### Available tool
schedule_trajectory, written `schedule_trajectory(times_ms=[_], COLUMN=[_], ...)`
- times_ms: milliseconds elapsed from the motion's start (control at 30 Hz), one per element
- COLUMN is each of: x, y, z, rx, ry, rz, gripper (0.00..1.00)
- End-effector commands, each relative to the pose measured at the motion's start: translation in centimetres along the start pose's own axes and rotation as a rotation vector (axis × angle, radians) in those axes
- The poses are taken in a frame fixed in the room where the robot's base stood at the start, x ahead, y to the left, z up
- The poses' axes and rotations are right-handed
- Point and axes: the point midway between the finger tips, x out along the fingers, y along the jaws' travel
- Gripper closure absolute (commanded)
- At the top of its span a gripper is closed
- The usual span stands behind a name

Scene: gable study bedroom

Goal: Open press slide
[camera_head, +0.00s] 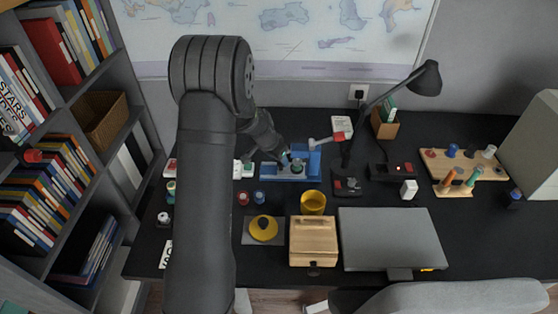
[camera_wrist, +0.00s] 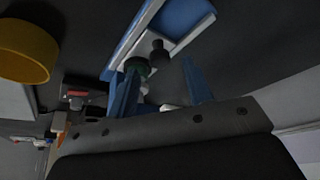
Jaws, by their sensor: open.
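The press (camera_head: 283,174) is a blue fixture with a pale grey middle part, standing near the back centre of the black desk. My gripper (camera_head: 290,159) hangs over the press, pointing down. In the wrist view its fingers (camera_wrist: 160,66) are apart on either side of the knobs. Contact cannot be told. My arm hides part of the desk.
A yellow cup (camera_head: 313,203), a wooden box (camera_head: 313,243) and a yellow lid (camera_head: 263,228) stand in front. A closed laptop (camera_head: 390,238) lies to the right. A black lamp (camera_head: 425,80) leans over right of the press. Small red and blue items are close in front.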

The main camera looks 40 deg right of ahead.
Motion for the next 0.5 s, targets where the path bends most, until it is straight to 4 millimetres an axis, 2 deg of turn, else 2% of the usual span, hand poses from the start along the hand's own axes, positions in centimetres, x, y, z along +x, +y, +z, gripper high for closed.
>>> schedule_trajectory(times_ms=[200, 500], x=[1.9, 2.2], y=[0.0, 0.0], z=[0.0, 0.0], rx=[0.0, 0.001], ry=[0.0, 0.001], rz=[0.001, 0.0], gripper=[0.53, 0.53])
